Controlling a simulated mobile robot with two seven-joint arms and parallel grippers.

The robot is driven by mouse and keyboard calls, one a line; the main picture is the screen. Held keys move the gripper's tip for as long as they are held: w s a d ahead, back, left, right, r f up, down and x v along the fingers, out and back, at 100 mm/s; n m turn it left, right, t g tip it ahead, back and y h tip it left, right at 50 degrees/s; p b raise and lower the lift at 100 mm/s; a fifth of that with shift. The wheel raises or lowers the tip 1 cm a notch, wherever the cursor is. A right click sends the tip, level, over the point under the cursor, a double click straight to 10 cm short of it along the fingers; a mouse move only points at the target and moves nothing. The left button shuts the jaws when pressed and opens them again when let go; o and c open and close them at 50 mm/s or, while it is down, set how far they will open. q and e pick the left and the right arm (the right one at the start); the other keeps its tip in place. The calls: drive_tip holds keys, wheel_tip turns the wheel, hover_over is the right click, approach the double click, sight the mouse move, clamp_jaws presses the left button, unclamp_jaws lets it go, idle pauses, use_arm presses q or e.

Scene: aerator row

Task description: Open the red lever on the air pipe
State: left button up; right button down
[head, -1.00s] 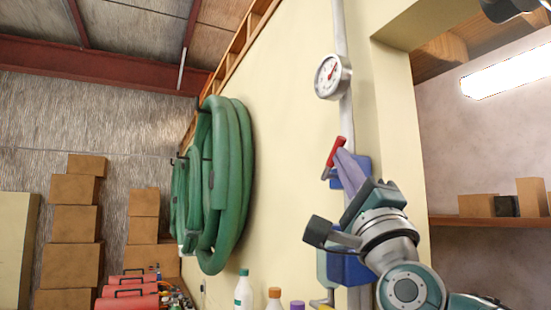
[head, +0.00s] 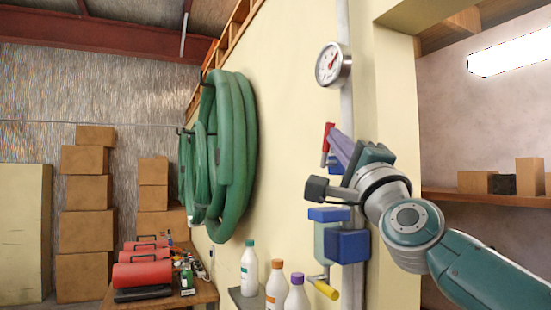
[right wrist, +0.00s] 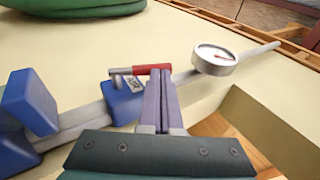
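The red lever (head: 328,138) is on a blue valve on the pale air pipe (head: 342,20). In the head view it points up, roughly along the pipe. In the right wrist view the red lever (right wrist: 152,69) runs sideways on its metal arm, over the blue valve body (right wrist: 122,102). My right gripper (head: 337,140) is beside the lever. In the wrist view its purple fingers (right wrist: 160,73) are together with only a thin gap, tips at the lever's free end. I cannot tell if they touch it. My left gripper is not in view.
A round gauge (head: 333,64) sits on the pipe above the lever. Below are blue blocks (head: 347,245) and a yellow handle (head: 326,290). Green hoses (head: 225,150) hang on the wall at left. Bottles (head: 249,270) stand below. A wall opening with a shelf (head: 480,199) is at right.

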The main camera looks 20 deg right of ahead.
drive_tip(key=shift+w+a+r+b, duration=0.1)
drive_tip(key=shift+w+r+b, duration=0.45)
drive_tip(key=shift+w+r, duration=0.15)
drive_tip(key=shift+r, duration=0.15)
idle(0.3)
